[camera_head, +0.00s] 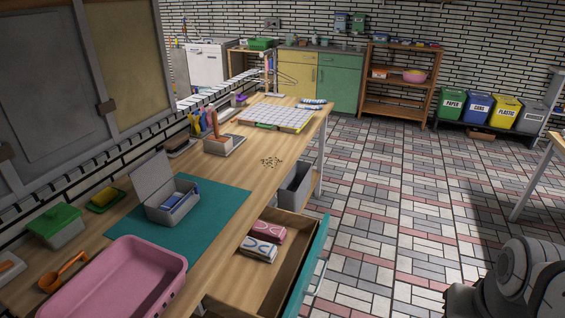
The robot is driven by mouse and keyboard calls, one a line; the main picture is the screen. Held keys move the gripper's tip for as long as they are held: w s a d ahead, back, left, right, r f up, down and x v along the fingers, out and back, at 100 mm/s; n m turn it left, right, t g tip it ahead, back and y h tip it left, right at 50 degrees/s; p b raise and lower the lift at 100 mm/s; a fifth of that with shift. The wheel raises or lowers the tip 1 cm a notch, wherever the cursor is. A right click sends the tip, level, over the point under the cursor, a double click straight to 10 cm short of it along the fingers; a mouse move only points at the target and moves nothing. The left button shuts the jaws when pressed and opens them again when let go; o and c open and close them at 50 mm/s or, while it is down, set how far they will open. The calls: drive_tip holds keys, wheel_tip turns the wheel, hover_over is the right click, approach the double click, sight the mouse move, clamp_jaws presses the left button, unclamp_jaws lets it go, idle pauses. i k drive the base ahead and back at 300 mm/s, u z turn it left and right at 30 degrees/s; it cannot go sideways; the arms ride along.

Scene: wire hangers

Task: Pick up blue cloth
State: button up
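No item shows plainly as a blue cloth. An open drawer (288,268) under the table holds two rolled or folded items that may be cloths. One is pink (268,232), and one is whitish with blue markings (258,249). They lie side by side near the drawer's back. Small blue items (182,199) lie in an open grey box (158,211) on the table; their kind is unclear. A grey-white part of my arm shows at the bottom right, well apart from the drawer. My gripper is not in view.
A pink tub (128,272) stands at the table's near end, beside a teal mat (208,222). The drawer's teal front (310,265) juts over the floor. A grey bin (293,188) sits under the table. The tiled floor (385,190) right of the table is clear.

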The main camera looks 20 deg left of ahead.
sight(177, 197)
drive_tip(key=z, duration=0.8)
drive_tip(key=i, duration=2.35)
drive_tip(key=u, duration=1.9)
drive_tip(key=k, duration=0.1)
drive_tip(key=u, duration=2.25)
drive_tip(key=i, duration=1)
drive_tip(key=u, duration=0.05)
